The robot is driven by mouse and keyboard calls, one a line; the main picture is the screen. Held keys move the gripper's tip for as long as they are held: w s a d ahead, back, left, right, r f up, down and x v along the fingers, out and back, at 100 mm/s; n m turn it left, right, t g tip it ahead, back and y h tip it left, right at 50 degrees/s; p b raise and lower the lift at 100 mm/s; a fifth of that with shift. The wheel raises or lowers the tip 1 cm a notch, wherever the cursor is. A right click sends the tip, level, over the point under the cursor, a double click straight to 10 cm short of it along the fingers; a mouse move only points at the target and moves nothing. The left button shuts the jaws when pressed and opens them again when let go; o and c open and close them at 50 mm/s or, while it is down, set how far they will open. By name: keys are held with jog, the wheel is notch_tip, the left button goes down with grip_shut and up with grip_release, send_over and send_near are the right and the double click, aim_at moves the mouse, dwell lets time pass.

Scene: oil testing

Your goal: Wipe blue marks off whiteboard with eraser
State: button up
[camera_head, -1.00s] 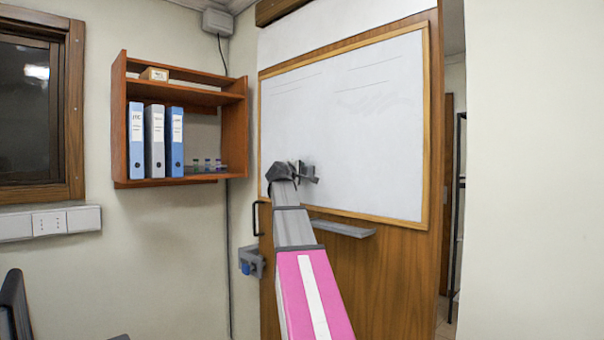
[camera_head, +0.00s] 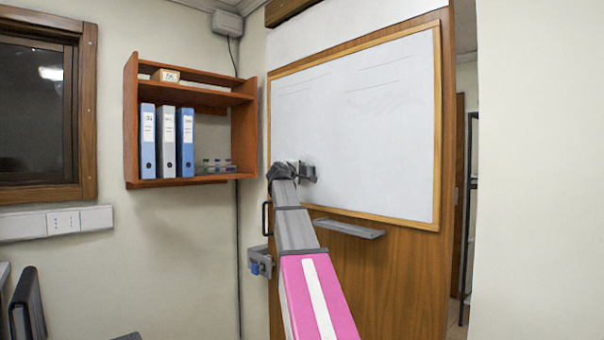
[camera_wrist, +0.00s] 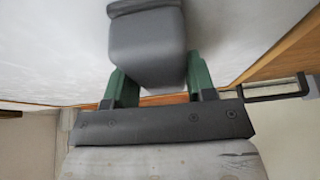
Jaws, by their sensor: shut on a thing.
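The whiteboard (camera_head: 375,120) hangs in a wooden frame on a wooden door-like panel. Only faint thin grey lines show on its upper part; I see no clear blue marks. My gripper (camera_head: 305,172) is at the board's lower left, close to its surface. In the wrist view my gripper (camera_wrist: 155,92) has its green fingers shut on the grey eraser (camera_wrist: 147,48). The eraser lies close against the white board surface (camera_wrist: 50,50); I cannot tell whether it touches. In the head view my arm and gripper hide most of the eraser.
A grey ledge (camera_head: 349,229) juts out below the board. A dark handle (camera_head: 267,218) and a grey bracket (camera_head: 261,262) are on the panel's left. A wooden shelf (camera_head: 188,182) with binders hangs at left. A dark chair (camera_head: 28,305) stands at lower left.

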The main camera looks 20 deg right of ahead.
jog(key=shift+w+a, duration=0.25)
jog(key=shift+w, duration=0.7)
jog(key=shift+a, duration=0.1)
jog(key=shift+s+a, duration=0.35)
jog(key=shift+a, duration=0.55)
jog(key=shift+s+a, duration=0.35)
jog(key=shift+a, duration=0.55)
jog(key=shift+s+a, duration=0.35)
jog(key=shift+a, duration=0.55)
jog(key=shift+a, duration=0.1)
jog(key=a, duration=0.1)
jog(key=s+a, duration=0.1)
jog(key=shift+a, duration=0.3)
jog(key=shift+d, duration=0.1)
jog(key=w+d, duration=0.2)
jog(key=d, duration=0.4)
jog(key=shift+d, duration=0.15)
